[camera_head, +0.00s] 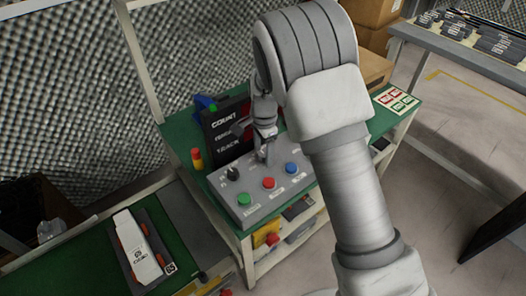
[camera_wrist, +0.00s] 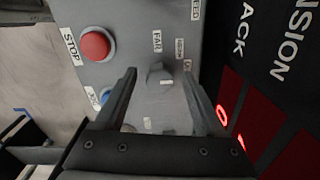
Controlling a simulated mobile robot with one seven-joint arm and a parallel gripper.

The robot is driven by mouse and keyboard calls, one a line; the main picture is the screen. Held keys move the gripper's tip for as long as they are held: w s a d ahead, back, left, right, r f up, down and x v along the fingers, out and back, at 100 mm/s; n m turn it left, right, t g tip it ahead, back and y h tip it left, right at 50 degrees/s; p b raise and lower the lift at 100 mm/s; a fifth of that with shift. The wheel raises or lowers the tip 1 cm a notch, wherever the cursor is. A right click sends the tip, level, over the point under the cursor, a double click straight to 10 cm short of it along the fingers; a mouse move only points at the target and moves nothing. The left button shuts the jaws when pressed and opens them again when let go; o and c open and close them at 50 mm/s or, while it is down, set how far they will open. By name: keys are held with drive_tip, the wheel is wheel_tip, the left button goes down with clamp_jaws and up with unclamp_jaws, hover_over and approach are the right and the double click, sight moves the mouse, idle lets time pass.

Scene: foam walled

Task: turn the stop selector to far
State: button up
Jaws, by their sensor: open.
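The stop selector (camera_wrist: 160,75) is a small grey knob on the grey control panel (camera_head: 230,202), seen in the wrist view. A FAR label (camera_wrist: 157,40) is above it in that view, and smaller labels sit to its upper right. I cannot tell which label it points to. My gripper (camera_wrist: 161,76) is open, with one finger on each side of the knob; I see no clear contact. In the head view my gripper (camera_head: 264,157) is low over the back of the panel, hiding much of the knob.
A black display board (camera_head: 222,130) stands close behind. A white-and-orange device (camera_head: 139,248) lies on the left green surface.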

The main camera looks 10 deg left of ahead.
drive_tip(key=shift+c, duration=0.4)
clamp_jaws()
drive_tip(key=shift+n, duration=0.4)
drive_tip(key=n+p, duration=0.1)
drive_tip(key=n, duration=0.2)
drive_tip(key=shift+r, duration=0.1)
drive_tip(key=n+p, duration=0.1)
drive_tip(key=n, duration=0.4)
drive_tip(key=shift+d, duration=0.1)
drive_tip(key=n+p, duration=0.1)
drive_tip(key=n, duration=0.3)
drive_tip(key=shift+n+g, duration=0.3)
drive_tip(key=shift+n, duration=0.1)
drive_tip(key=n+p, duration=0.1)
drive_tip(key=n, duration=0.3)
drive_tip(key=shift+w, duration=0.1)
drive_tip(key=shift+n, duration=0.3)
